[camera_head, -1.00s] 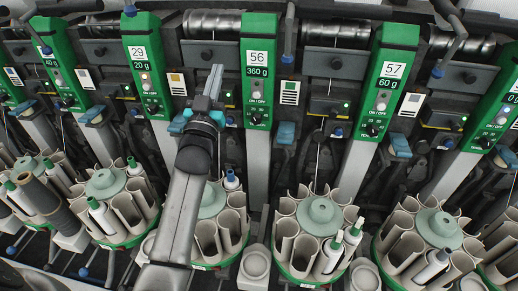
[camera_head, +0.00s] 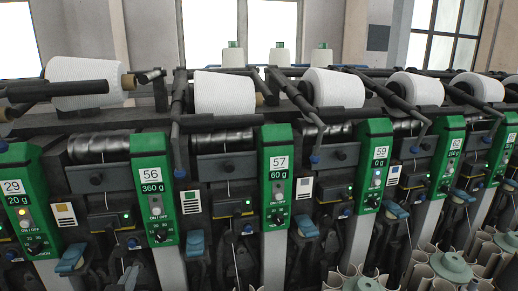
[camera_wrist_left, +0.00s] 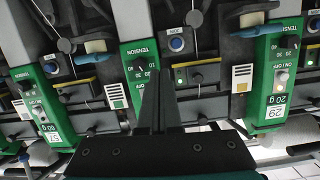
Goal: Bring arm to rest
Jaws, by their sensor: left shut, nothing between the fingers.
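My left gripper (camera_head: 131,268) shows at the bottom of the head view, only its grey tip end in frame, in front of the machine below the green unit panel marked 56 (camera_head: 155,200). In the left wrist view its two dark fingers (camera_wrist_left: 157,78) are together, with nothing between them. That view is upside down and shows the fingers over the middle green panel with the TENSION dial (camera_wrist_left: 142,75). My right gripper is not in either view.
The winder's green panels, including number 57 (camera_head: 275,185), stand in a row. White cones (camera_head: 225,92) sit on top, with dark cradle arms (camera_head: 180,100) jutting forward. Blue levers (camera_head: 195,245) stick out lower down. Bobbin magazines (camera_head: 450,265) stand at the lower right.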

